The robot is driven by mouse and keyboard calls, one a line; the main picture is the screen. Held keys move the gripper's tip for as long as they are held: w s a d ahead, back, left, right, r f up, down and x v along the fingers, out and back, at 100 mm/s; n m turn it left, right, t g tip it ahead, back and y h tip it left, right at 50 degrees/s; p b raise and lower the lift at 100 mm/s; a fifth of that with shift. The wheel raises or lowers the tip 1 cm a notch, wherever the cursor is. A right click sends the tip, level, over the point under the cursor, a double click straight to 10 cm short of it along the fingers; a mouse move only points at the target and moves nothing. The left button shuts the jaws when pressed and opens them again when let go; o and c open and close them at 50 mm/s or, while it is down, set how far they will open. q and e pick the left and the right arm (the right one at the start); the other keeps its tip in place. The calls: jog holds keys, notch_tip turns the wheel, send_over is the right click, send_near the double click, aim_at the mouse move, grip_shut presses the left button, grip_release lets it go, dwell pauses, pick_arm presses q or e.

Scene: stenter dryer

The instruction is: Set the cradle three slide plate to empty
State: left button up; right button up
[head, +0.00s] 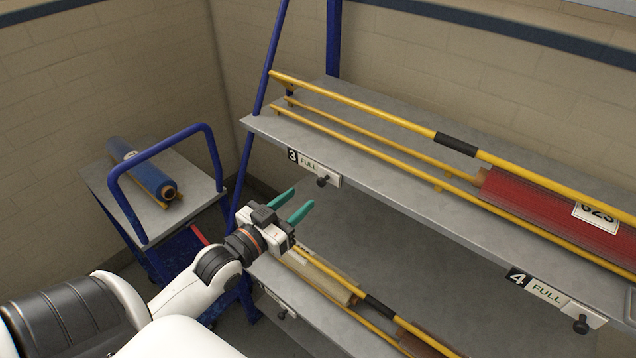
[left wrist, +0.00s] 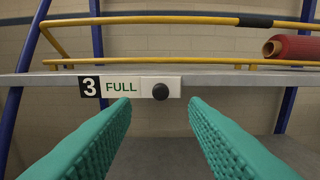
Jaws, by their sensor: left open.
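The cradle three slide plate (head: 314,167) is on the front edge of the upper shelf, beside a black "3" label, and reads FULL. It has a dark round knob (head: 323,181) at its right end. In the left wrist view the plate (left wrist: 122,87) shows FULL in green, with the black knob (left wrist: 160,91) right of the word. My left gripper (head: 298,202) is open, with teal fingers, below and left of the plate and apart from it. In the left wrist view its fingers (left wrist: 160,102) stand either side of the knob's line, with nothing between them. My right gripper is not in view.
Cradle three's yellow rails (head: 350,108) are bare above the plate. A red roll (head: 545,205) lies further right, above plate four (head: 548,293), which reads FULL. A blue cart (head: 148,225) with a blue roll (head: 140,168) stands left. A lower shelf (head: 325,325) lies beneath.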

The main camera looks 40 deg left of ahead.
aim_at(319, 183)
pick_arm(q)
jog(key=w, duration=0.7)
jog(key=shift+d+p, duration=0.3)
jog(key=shift+d, duration=0.05)
grip_shut()
